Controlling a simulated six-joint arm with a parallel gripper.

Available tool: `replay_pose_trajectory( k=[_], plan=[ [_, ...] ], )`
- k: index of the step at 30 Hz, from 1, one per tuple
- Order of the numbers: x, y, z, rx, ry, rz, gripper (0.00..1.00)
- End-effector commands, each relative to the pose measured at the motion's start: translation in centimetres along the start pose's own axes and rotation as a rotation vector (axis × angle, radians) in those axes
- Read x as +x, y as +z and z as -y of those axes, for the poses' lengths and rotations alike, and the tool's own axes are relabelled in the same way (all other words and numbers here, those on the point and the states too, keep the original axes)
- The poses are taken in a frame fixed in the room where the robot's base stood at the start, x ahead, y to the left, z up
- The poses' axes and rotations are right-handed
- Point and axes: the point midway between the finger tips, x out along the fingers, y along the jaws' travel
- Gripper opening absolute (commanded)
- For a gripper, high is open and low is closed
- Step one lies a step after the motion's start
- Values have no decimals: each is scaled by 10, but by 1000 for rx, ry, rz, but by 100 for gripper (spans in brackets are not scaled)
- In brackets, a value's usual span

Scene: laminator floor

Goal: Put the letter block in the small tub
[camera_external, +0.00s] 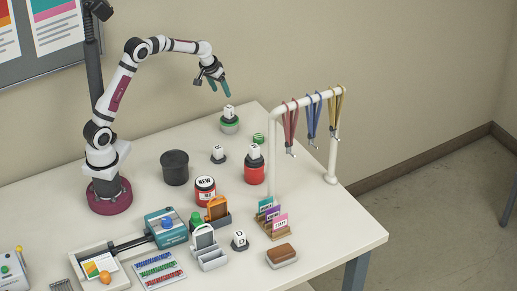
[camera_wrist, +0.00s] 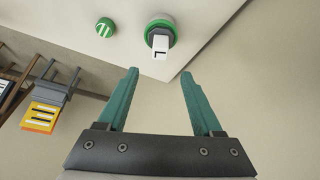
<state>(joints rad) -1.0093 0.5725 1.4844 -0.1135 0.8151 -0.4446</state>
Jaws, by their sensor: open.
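A white letter block (camera_external: 228,111) stands on a dark base on top of a green-rimmed round container at the table's back edge. In the wrist view the block (camera_wrist: 161,47) shows a dark L-like mark. Other white blocks are on a dark base (camera_external: 218,152), on a red jar (camera_external: 253,151) and, marked D, near the front (camera_external: 239,237); I cannot tell which one is meant. A black round tub (camera_external: 174,170) stands left of the middle. My gripper (camera_external: 220,87) is open and empty, in the air above the back block; its teal fingers also show in the wrist view (camera_wrist: 158,72).
A white rack (camera_external: 320,97) with hanging coloured straps rises at the right. A teal laminator (camera_external: 168,230), card holders and trays crowd the front.

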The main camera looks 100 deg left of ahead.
Motion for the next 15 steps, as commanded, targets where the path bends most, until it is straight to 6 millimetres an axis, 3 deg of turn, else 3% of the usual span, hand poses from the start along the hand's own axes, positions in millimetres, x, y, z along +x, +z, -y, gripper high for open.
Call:
replay_pose_trajectory(
  k=[2, 5, 7, 8, 9, 10, 12, 15],
  plan=[
    [-4, 3, -5, 16, 3, 4, 67],
    [-38, 36, -47, 170, 30, 35, 67],
    [-84, 93, -91, 394, 62, 79, 67],
    [-105, 125, -105, 510, 77, 100, 67],
    [-132, 170, -117, 671, 95, 129, 67],
    [-150, 204, -120, 793, 108, 148, 67],
    [-183, 279, -109, 1075, 131, 188, 67],
    [-203, 356, -71, 1416, 148, 228, 67]
  ],
)
